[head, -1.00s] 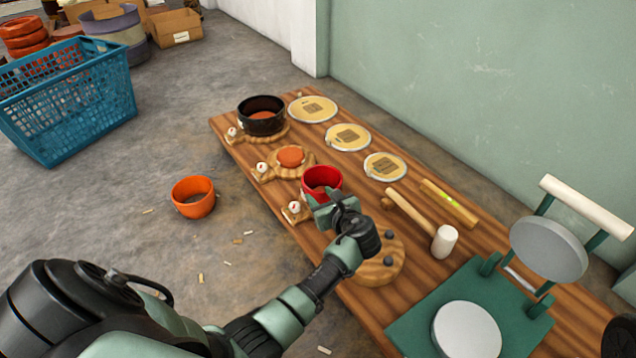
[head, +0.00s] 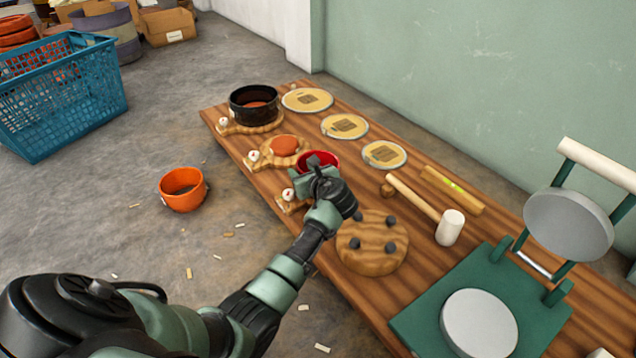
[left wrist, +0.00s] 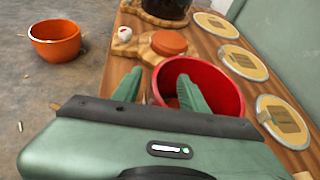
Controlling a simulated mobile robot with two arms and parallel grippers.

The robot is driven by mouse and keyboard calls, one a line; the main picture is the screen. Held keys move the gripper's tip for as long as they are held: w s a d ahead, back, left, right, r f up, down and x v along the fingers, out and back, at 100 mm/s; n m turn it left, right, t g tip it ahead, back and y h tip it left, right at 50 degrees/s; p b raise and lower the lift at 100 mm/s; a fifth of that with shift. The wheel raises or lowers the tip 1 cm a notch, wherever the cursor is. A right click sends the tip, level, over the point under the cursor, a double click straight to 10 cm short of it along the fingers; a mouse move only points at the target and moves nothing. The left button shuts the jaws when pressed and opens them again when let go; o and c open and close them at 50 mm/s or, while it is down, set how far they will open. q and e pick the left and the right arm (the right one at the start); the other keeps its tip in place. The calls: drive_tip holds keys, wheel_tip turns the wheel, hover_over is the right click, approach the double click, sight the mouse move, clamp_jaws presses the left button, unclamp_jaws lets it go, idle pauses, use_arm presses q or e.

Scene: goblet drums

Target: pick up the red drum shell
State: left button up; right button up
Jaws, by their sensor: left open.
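The red drum shell (head: 318,160) is an open round ring on the wooden bench, mostly hidden behind my left gripper in the head view. In the left wrist view the red shell (left wrist: 213,77) shows its open mouth. My left gripper (head: 313,178) is at the near side of the shell. Its two green fingers (left wrist: 160,92) are apart, the right one overlapping the shell's opening and the left one outside its left wall. I cannot tell whether they touch the wall. My right gripper is not in view.
Drumheads (head: 384,154) line the wall side. A mallet (head: 449,227), a pegged wooden disc (head: 372,240) and a green press (head: 455,305) are nearer. An orange shell (head: 183,190) lies on the floor.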

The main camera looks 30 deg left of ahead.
use_arm(q)
drive_tip(key=shift+w+a+f, duration=0.2)
drive_tip(key=shift+w+a, duration=0.1)
drive_tip(key=shift+a, duration=0.2)
clamp_jaws()
drive_tip(key=shift+r, duration=0.15)
